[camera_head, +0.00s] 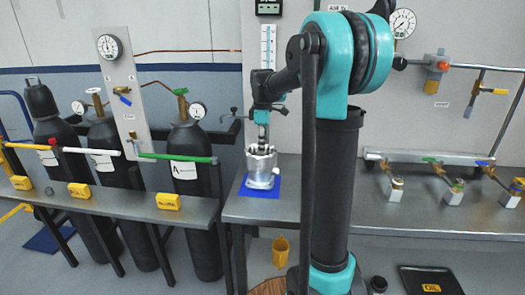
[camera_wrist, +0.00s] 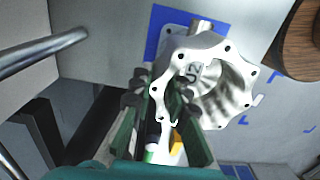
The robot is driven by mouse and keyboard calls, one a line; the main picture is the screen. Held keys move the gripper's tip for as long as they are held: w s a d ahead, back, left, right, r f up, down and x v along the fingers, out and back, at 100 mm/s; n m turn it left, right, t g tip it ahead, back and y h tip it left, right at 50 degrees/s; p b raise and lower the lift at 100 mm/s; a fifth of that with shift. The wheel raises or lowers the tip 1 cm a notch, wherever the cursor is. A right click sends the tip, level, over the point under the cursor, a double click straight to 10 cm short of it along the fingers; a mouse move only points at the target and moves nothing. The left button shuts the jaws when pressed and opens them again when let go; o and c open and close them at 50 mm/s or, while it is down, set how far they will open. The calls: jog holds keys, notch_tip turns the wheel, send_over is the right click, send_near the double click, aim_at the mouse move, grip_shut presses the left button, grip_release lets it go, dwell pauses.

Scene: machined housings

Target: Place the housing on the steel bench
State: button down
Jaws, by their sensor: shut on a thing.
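The housing (camera_head: 261,168) is a silvery, open-mouthed machined part with a flange pierced by several holes. In the head view it is upright at the blue mat (camera_head: 245,190) on the left end of the steel bench (camera_head: 232,211). I cannot tell whether its base touches the mat. My gripper (camera_head: 262,146) comes down on it from above. In the wrist view my gripper (camera_wrist: 160,90) is shut on the wall of the housing (camera_wrist: 213,50), one finger on each side of the rim. A dark mark shows inside the housing. The blue mat (camera_wrist: 166,22) shows behind it.
A yellow cup (camera_head: 281,251) is below the bench front. Black gas cylinders (camera_head: 198,215) stand left behind a rack shelf (camera_head: 120,204) with yellow blocks. Valve fittings (camera_head: 397,188) stand on the bench to the right. A black oil tray (camera_head: 430,280) is lower right.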

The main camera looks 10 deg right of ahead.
jog(key=shift+f, duration=0.9)
jog(key=c, duration=1.5)
grip_release()
notch_tip(320, 180, up, 12)
jog(key=shift+w+r, duration=0.1)
jog(key=shift+r, duration=0.05)
